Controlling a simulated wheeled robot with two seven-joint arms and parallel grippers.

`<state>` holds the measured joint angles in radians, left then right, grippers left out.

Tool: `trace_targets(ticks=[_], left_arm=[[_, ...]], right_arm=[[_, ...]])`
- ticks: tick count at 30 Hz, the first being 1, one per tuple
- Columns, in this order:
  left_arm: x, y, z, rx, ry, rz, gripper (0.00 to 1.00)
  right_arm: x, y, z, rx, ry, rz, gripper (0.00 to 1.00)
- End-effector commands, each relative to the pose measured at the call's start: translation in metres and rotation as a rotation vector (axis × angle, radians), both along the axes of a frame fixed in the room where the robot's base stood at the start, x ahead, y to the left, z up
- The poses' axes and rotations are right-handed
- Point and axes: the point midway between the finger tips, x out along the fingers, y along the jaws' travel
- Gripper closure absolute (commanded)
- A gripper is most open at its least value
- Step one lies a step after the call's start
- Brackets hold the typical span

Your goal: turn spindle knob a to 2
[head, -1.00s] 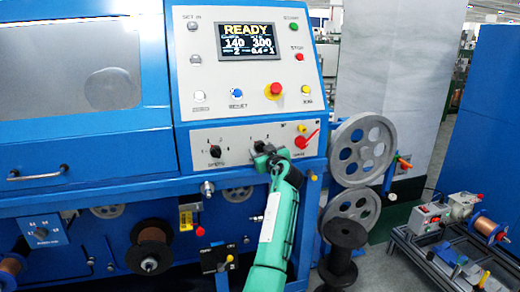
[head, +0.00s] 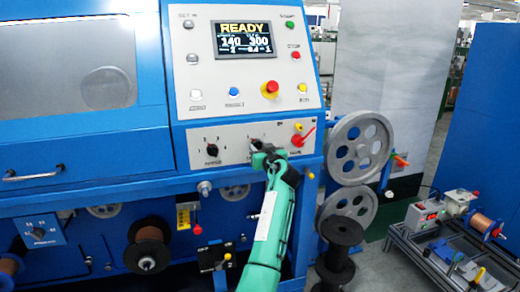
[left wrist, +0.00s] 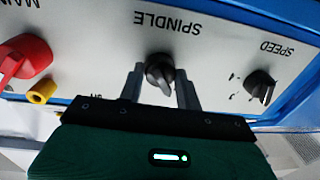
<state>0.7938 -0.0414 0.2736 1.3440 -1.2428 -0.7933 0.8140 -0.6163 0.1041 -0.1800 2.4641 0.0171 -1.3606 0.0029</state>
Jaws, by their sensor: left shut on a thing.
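The black spindle knob (left wrist: 160,74) sits under the upside-down SPINDLE label in the left wrist view. In the head view it is at the middle of the switch panel (head: 232,150), partly hidden by my gripper. My left gripper (left wrist: 160,88) has one finger on each side of the knob and is shut on it. In the head view the left gripper (head: 263,154) reaches up to the panel from below. The knob's pointer position cannot be read clearly. My right gripper is in neither view.
The black speed knob (head: 212,150) is left of the spindle knob. The red main switch (head: 303,137) and a yellow part (left wrist: 42,92) are on its other side. Two grey pulley wheels (head: 345,132) stand right of the panel. The screen (head: 243,40) reads READY.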

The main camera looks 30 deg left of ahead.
Motion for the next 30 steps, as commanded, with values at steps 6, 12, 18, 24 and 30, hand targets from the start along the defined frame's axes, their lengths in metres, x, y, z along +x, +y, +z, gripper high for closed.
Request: trace_targets(ticks=[6, 12, 18, 24, 30], left_arm=[[0.0, 0.0, 0.001, 0.13, 0.151, 0.0, 0.88], [0.0, 0.001, 0.001, 0.255, 0.296, 0.0, 0.88], [-0.001, 0.001, 0.001, 0.379, 0.443, 0.001, 0.88], [-0.001, 0.001, 0.001, 0.502, 0.588, 0.0, 0.88], [-0.001, 0.001, 0.002, 0.624, 0.731, 0.0, 0.88]], right_arm=[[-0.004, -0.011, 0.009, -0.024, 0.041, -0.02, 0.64], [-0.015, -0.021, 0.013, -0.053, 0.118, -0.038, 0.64], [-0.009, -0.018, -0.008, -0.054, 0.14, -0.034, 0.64], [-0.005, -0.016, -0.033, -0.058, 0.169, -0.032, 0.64], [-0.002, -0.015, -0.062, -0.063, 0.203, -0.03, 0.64]])
